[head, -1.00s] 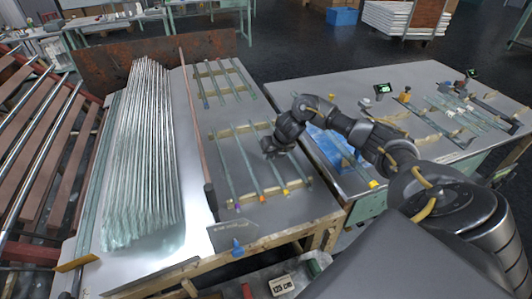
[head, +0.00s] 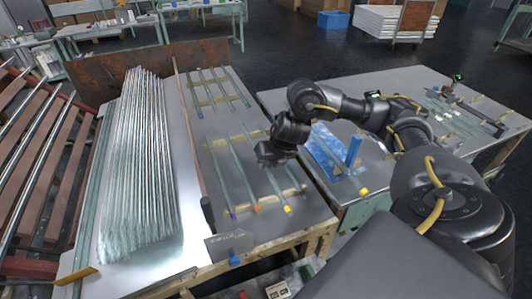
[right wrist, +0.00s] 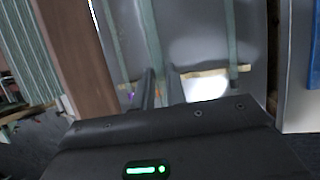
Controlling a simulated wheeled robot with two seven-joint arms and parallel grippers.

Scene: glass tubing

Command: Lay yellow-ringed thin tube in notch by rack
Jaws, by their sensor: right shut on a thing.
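The yellow-ringed thin tube (head: 286,207) is pale green glass with its yellow end toward the table's front edge. It seems to lie across the near wooden strip (head: 244,205) and the far wooden strip (head: 222,142), right of two similar tubes with purple (head: 232,214) and orange (head: 257,208) ends. My right gripper (head: 268,160) is low over it, shut on it, and hides part of its length. In the right wrist view the fingers (right wrist: 162,90) are close together; the grip itself is unclear. Whether the tube sits in a notch cannot be told. My left gripper is not in view.
A large bundle of glass tubes (head: 140,170) lies to the left. More tubes lie on strips (head: 215,90) behind. On the right table are a blue sheet (head: 325,150), an upright blue block (head: 353,150) and loose glass (head: 455,118).

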